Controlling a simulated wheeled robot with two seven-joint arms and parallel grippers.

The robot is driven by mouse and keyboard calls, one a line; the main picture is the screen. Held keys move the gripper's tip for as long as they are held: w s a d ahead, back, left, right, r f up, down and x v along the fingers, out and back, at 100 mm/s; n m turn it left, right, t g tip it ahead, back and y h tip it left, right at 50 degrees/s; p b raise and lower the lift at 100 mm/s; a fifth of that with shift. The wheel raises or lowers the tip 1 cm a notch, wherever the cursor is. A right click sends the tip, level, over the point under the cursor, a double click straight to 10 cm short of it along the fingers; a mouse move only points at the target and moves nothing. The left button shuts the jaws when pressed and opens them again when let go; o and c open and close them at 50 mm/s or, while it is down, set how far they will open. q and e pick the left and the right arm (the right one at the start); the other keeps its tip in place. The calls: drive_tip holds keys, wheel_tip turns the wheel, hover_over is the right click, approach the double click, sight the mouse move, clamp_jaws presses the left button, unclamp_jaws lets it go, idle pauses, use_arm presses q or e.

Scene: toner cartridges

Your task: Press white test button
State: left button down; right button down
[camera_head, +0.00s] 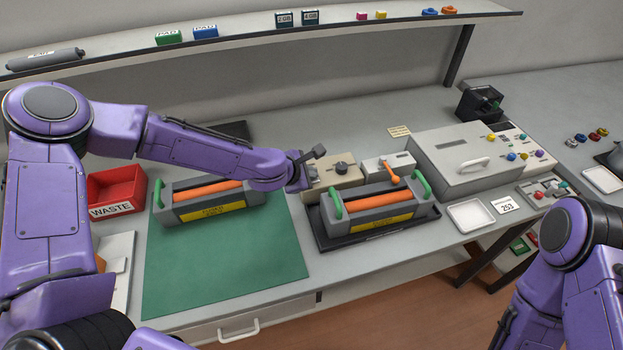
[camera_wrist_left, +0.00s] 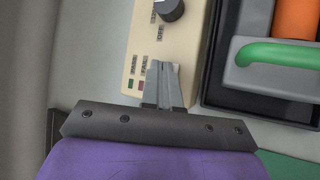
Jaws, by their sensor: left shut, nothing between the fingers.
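A beige box (camera_head: 325,178) with a dark round knob (camera_head: 342,168) stands at the back of the bench. My left gripper (camera_head: 318,154) is at the left end of this box. In the left wrist view its fingers (camera_wrist_left: 168,68) are shut and empty, over the labelled end of the box top. I cannot make out a white button; the fingers cover part of that panel. Contact cannot be told.
A toner cartridge (camera_head: 377,212) with green handles sits in a black tray (camera_head: 322,238) right of the gripper. Another cartridge (camera_head: 210,200) lies on the green mat (camera_head: 215,262). A small box with an orange lever (camera_head: 391,174) stands behind. A shelf (camera_head: 240,47) spans the back.

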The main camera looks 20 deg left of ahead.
use_arm(q)
drive_tip(key=shift+f, duration=0.2)
drive_tip(key=shift+r, duration=0.15)
idle(0.3)
drive_tip(key=shift+r+p, duration=0.6)
drive_tip(key=shift+r, duration=0.1)
wheel_tip(320, 180, up, 5)
drive_tip(key=p, duration=0.4)
drive_tip(key=shift+r+p, duration=0.1)
drive_tip(key=shift+p, duration=0.3)
drive_tip(key=shift+f, duration=0.2)
